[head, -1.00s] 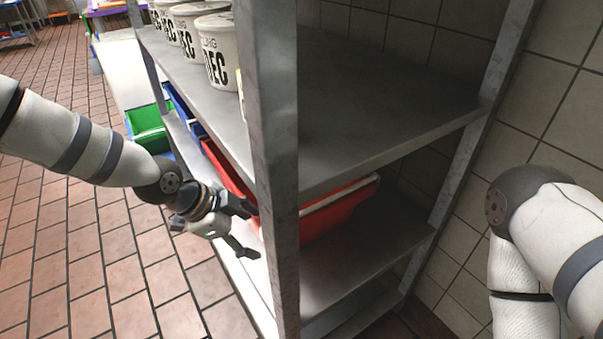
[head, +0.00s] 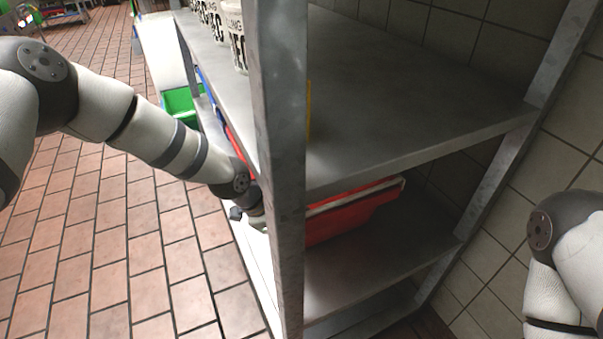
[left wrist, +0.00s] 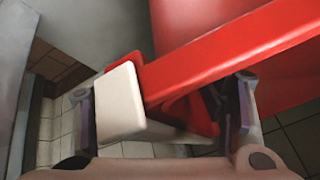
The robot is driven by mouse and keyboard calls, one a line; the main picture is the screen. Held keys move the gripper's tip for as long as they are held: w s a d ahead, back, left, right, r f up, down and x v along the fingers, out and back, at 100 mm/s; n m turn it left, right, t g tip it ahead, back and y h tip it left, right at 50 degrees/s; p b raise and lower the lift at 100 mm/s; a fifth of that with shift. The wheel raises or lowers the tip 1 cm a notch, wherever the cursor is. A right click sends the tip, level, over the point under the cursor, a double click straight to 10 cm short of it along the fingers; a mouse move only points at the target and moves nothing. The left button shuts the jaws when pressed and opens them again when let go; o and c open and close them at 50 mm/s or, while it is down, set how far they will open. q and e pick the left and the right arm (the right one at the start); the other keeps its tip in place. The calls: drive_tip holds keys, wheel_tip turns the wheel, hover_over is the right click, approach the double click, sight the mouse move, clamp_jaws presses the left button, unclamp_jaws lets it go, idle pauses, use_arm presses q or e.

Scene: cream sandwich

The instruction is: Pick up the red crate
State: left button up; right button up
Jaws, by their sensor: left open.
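The red crate (head: 352,212) rests on the middle shelf of the metal rack, partly hidden behind the front upright. My left gripper (head: 252,216) is at the crate's near side, mostly hidden by its own wrist and the upright. In the left wrist view the crate's red rim (left wrist: 225,55) runs between the open fingers of my left gripper (left wrist: 165,112). A white block-like piece (left wrist: 120,103) by the rim also lies between the fingers. I cannot tell whether the fingers touch the rim. My right gripper is out of view; only its arm shows at the right.
The metal upright (head: 280,150) stands close to my left wrist. The upper shelf (head: 400,110) lies above the crate and holds white tubs (head: 232,30). A green bin (head: 180,104) is farther back. The tiled floor at left is clear.

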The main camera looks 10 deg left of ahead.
use_arm(q)
clamp_jaws()
idle(0.3)
drive_tip(key=shift+w+r, duration=0.15)
